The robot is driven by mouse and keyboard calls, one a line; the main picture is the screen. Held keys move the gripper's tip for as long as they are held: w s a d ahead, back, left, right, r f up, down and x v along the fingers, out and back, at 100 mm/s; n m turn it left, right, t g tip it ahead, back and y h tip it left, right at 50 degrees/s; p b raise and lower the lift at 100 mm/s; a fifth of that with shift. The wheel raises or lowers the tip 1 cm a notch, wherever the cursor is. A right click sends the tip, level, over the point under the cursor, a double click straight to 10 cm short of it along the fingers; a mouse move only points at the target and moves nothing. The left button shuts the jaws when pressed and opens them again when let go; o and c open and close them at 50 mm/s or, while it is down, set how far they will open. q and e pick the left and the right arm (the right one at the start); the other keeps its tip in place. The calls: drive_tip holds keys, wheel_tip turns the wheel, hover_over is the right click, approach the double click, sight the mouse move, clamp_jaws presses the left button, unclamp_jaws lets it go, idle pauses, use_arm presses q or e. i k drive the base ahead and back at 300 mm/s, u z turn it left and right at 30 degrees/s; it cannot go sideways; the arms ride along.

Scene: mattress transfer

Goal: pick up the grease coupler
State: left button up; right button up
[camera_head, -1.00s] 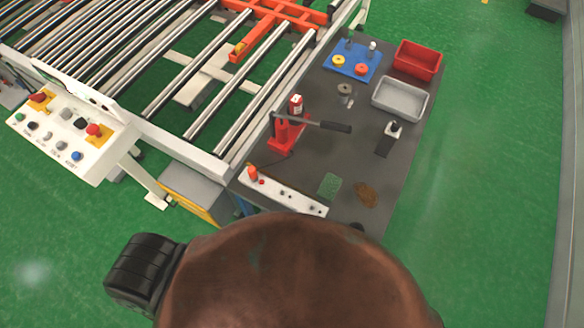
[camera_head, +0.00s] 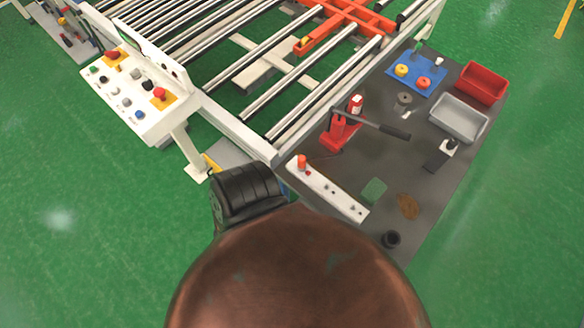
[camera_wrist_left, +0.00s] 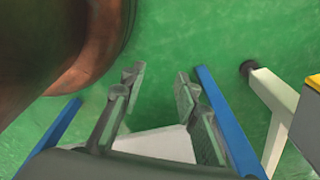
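I cannot tell for certain which item is the grease coupler. Small metal parts lie on the dark grey worktop (camera_head: 375,160) in the head view: a grey round piece (camera_head: 403,101) and a tiny silvery piece beside it, below the blue mat (camera_head: 416,72). My left gripper (camera_wrist_left: 157,80) shows in the left wrist view. Its two fingers are spread apart with nothing between them, over green floor beside a blue leg. No gripper can be made out in the head view. My right gripper is in neither view.
The worktop carries a red lever tool (camera_head: 345,132), a red bin (camera_head: 482,82), a grey bin (camera_head: 459,117), a black-and-white bottle (camera_head: 441,154) and a white control strip (camera_head: 328,189). Rollers (camera_head: 270,90) adjoin it. A large brown rounded shape (camera_head: 300,270) hides the lower middle.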

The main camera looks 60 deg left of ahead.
sight(302, 159)
drive_tip(key=k, duration=0.35)
drive_tip(key=u, duration=0.95)
drive_tip(key=i, duration=0.5)
